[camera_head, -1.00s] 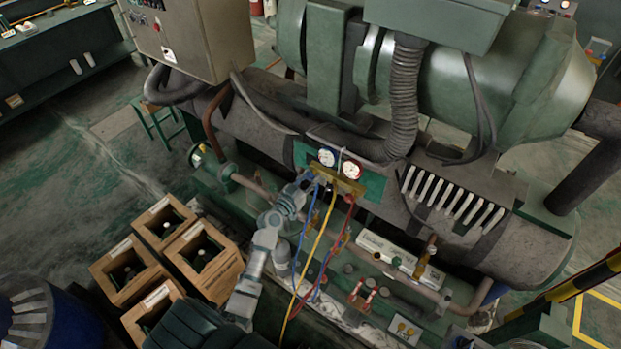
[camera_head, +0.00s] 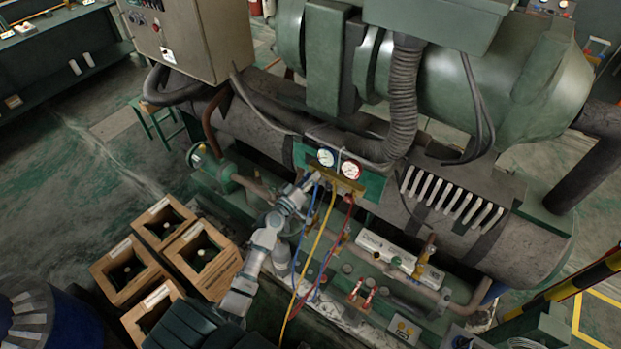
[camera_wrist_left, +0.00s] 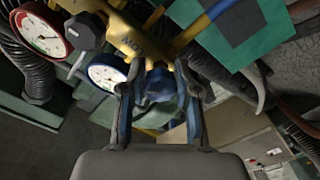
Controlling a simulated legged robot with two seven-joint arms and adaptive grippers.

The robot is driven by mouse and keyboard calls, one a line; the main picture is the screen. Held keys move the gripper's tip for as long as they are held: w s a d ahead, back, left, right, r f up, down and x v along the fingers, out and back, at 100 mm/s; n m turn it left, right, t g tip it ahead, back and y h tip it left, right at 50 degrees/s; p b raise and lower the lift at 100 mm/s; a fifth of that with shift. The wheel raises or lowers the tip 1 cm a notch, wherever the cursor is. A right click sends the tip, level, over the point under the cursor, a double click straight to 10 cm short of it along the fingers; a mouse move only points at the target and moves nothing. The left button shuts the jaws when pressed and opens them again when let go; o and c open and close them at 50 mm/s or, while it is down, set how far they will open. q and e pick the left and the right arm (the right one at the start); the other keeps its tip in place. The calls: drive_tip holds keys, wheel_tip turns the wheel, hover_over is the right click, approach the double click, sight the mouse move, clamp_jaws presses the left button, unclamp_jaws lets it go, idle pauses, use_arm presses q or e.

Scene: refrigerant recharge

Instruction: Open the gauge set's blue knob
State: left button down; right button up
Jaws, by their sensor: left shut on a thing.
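The gauge set (camera_head: 341,180) hangs on a green panel on the big machine, with a brass manifold, a blue-rimmed gauge (camera_head: 326,157) and a red-rimmed gauge (camera_head: 351,169). In the left wrist view the blue knob (camera_wrist_left: 160,84) sits between the fingers of my left gripper (camera_wrist_left: 158,100), at the end of the yellow manifold (camera_wrist_left: 136,38). The left gripper (camera_head: 307,184) is shut on this knob. The blue-rimmed gauge (camera_wrist_left: 106,74) is just left of the fingers there. In the head view the knob is hidden by the gripper. My right gripper is not in view.
Blue, yellow (camera_head: 314,255) and red (camera_head: 331,250) hoses hang from the manifold, close to my left forearm. Open wooden crates (camera_head: 203,255) stand on the floor at the left. Pipes and valves (camera_head: 424,262) lie below the gauge set.

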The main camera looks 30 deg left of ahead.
use_arm(q)
drive_tip(key=n, duration=0.4)
drive_tip(key=n+p, duration=0.1)
drive_tip(key=n, duration=0.1)
drive_tip(key=shift+a+r+n, duration=0.1)
drive_tip(key=shift+r+n, duration=0.15)
drive_tip(key=shift+n, duration=0.05)
drive_tip(key=n+p, duration=0.1)
drive_tip(key=n, duration=0.4)
drive_tip(key=shift+f+n, duration=0.1)
drive_tip(key=shift+n, duration=0.2)
drive_tip(key=c, duration=0.8)
unclamp_jaws()
drive_tip(key=shift+a+f, duration=0.1)
drive_tip(key=shift+s+a, duration=0.1)
drive_tip(key=shift+s, duration=0.05)
